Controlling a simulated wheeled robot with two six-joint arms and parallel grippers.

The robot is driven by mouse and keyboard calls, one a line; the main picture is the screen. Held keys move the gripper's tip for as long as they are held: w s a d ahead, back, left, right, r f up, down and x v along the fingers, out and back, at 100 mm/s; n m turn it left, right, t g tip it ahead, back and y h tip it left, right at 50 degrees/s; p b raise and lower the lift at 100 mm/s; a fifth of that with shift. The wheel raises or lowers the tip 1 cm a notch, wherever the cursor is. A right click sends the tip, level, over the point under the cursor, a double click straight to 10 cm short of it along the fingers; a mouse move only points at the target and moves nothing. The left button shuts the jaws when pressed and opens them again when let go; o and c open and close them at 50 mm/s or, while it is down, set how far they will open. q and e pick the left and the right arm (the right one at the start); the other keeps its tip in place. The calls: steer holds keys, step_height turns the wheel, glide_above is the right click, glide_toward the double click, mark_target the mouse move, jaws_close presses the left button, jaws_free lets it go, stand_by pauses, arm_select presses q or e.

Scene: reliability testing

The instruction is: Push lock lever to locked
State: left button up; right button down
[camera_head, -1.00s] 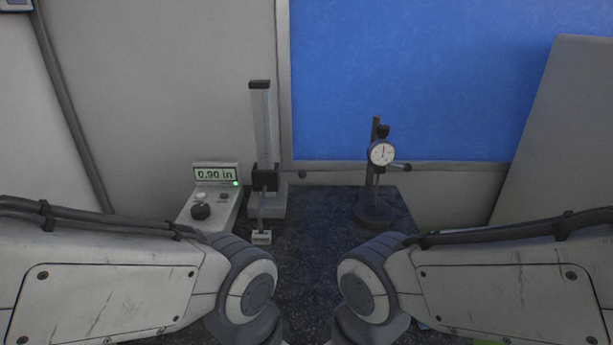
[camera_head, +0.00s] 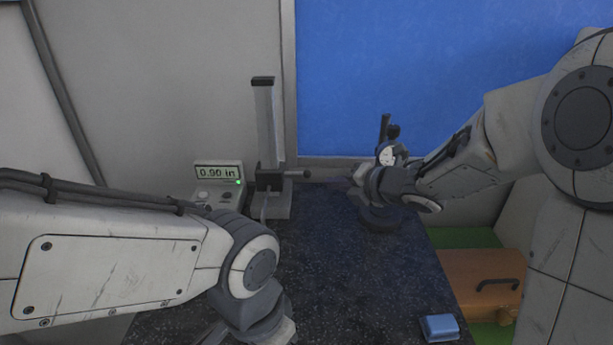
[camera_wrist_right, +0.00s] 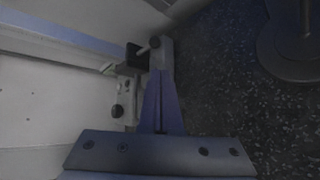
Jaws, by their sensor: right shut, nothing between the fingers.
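A height gauge (camera_head: 265,125) with an upright grey column stands at the back left of the dark table. Its black carriage (camera_head: 269,179) carries a lever (camera_head: 298,173) that sticks out to the right. My right gripper (camera_head: 352,180) is shut and empty, right of the lever and apart from it in the head view, in front of the dial stand. In the right wrist view, the shut fingers (camera_wrist_right: 161,98) point toward the gauge, and the lever (camera_wrist_right: 149,46) shows just beyond their tips. My left wrist shows at the lower edge of the head view; its fingers are out of sight.
A readout box (camera_head: 217,176) showing 0.90 in, with a lit green light, stands left of the gauge. A dial indicator stand (camera_head: 380,218) is partly hidden by my right gripper. A blue block (camera_head: 439,327) lies front right. The table's middle (camera_head: 345,270) is clear.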

mark_target(297, 174)
steer(key=shift+n+y, duration=0.3)
steer(key=shift+n, duration=0.2)
steer(key=b+x, duration=0.1)
steer(key=x, duration=0.4)
steer(key=b+x, duration=0.1)
steer(key=x, duration=0.4)
steer(key=shift+a, duration=0.6)
arm_select(q)
steer(key=shift+w+d+f, duration=0.1)
steer(key=shift+d+f, duration=0.05)
steer(key=shift+f, duration=0.4)
steer(key=shift+d+f, duration=0.1)
steer(key=shift+f, duration=0.45)
arm_select(e)
steer(key=shift+d, duration=0.55)
arm_select(q)
steer(key=shift+d+r+p, duration=0.2)
steer(key=shift+r+p, duration=0.1)
steer(key=shift+r, duration=0.15)
arm_select(e)
steer(key=shift+a+r, duration=0.25)
steer(key=shift+a, duration=0.25)
